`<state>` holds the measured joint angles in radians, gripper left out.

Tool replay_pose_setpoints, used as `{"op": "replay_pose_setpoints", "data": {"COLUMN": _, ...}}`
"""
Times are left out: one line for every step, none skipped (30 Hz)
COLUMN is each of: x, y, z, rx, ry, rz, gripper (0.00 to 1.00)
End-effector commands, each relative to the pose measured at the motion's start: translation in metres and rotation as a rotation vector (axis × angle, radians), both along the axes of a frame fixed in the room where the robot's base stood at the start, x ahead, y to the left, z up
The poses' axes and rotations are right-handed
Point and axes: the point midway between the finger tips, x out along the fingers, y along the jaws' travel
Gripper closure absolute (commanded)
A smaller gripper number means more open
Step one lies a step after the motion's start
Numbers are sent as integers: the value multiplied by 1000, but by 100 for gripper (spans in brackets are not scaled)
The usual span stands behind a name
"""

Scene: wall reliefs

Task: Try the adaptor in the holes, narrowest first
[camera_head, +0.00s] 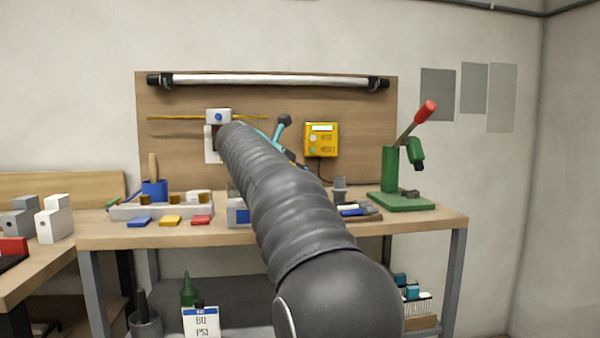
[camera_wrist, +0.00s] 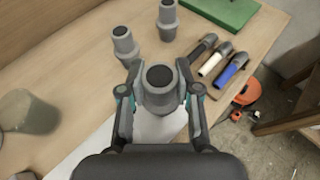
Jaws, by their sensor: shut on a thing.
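My gripper (camera_wrist: 155,96) is shut on a grey stepped adaptor (camera_wrist: 160,78) with a dark round top, in the wrist view. It is upright between the fingers; I cannot tell whether its lower end touches anything. Two similar grey stepped pieces stand beyond it: one at upper left (camera_wrist: 124,45), one at the top (camera_wrist: 168,18). Three tubes, black (camera_wrist: 203,47), white (camera_wrist: 211,64) and blue (camera_wrist: 229,70), lie side by side to the right, with grey end pieces. In the head view my arm hides the held adaptor. I cannot make out which holes are meant.
A clear vessel (camera_wrist: 28,110) stands at left in the wrist view. The green press (camera_head: 400,200) is at the bench's right. A pale block with brass pieces (camera_head: 158,211) and coloured tiles (camera_head: 170,220) are at left. The bench edge runs beside the tubes.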

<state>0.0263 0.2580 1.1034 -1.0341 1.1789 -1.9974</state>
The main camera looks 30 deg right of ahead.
Motion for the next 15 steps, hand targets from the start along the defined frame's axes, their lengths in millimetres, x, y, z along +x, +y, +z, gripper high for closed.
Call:
{"op": "replay_pose_setpoints", "data": {"x": 0, "y": 0, "z": -2, "rx": 0, "ry": 0, "rz": 0, "gripper": 100}}
{"op": "replay_pose_setpoints", "data": {"x": 0, "y": 0, "z": -2, "rx": 0, "ry": 0, "rz": 0, "gripper": 100}}
{"op": "replay_pose_setpoints", "data": {"x": 0, "y": 0, "z": -3, "rx": 0, "ry": 0, "rz": 0, "gripper": 100}}
{"op": "replay_pose_setpoints", "data": {"x": 0, "y": 0, "z": -4, "rx": 0, "ry": 1, "rz": 0, "gripper": 100}}
{"op": "replay_pose_setpoints", "data": {"x": 0, "y": 0, "z": -5, "rx": 0, "ry": 1, "rz": 0, "gripper": 100}}
{"op": "replay_pose_setpoints", "data": {"x": 0, "y": 0, "z": -5, "rx": 0, "ry": 1, "rz": 0, "gripper": 100}}
{"op": "replay_pose_setpoints", "data": {"x": 0, "y": 0, "z": -6, "rx": 0, "ry": 1, "rz": 0, "gripper": 100}}
{"op": "replay_pose_setpoints", "data": {"x": 0, "y": 0, "z": -7, "rx": 0, "ry": 1, "rz": 0, "gripper": 100}}
{"op": "replay_pose_setpoints", "data": {"x": 0, "y": 0, "z": -8, "rx": 0, "ry": 1, "rz": 0, "gripper": 100}}
{"op": "replay_pose_setpoints", "data": {"x": 0, "y": 0, "z": -8, "rx": 0, "ry": 1, "rz": 0, "gripper": 100}}
{"op": "replay_pose_setpoints", "data": {"x": 0, "y": 0, "z": -9, "rx": 0, "ry": 1, "rz": 0, "gripper": 100}}
{"op": "replay_pose_setpoints", "data": {"x": 0, "y": 0, "z": -10, "rx": 0, "ry": 0, "rz": 0, "gripper": 100}}
{"op": "replay_pose_setpoints", "data": {"x": 0, "y": 0, "z": -10, "rx": 0, "ry": 0, "rz": 0, "gripper": 100}}
{"op": "replay_pose_setpoints", "data": {"x": 0, "y": 0, "z": -11, "rx": 0, "ry": 0, "rz": 0, "gripper": 100}}
{"op": "replay_pose_setpoints", "data": {"x": 0, "y": 0, "z": -12, "rx": 0, "ry": 0, "rz": 0, "gripper": 100}}
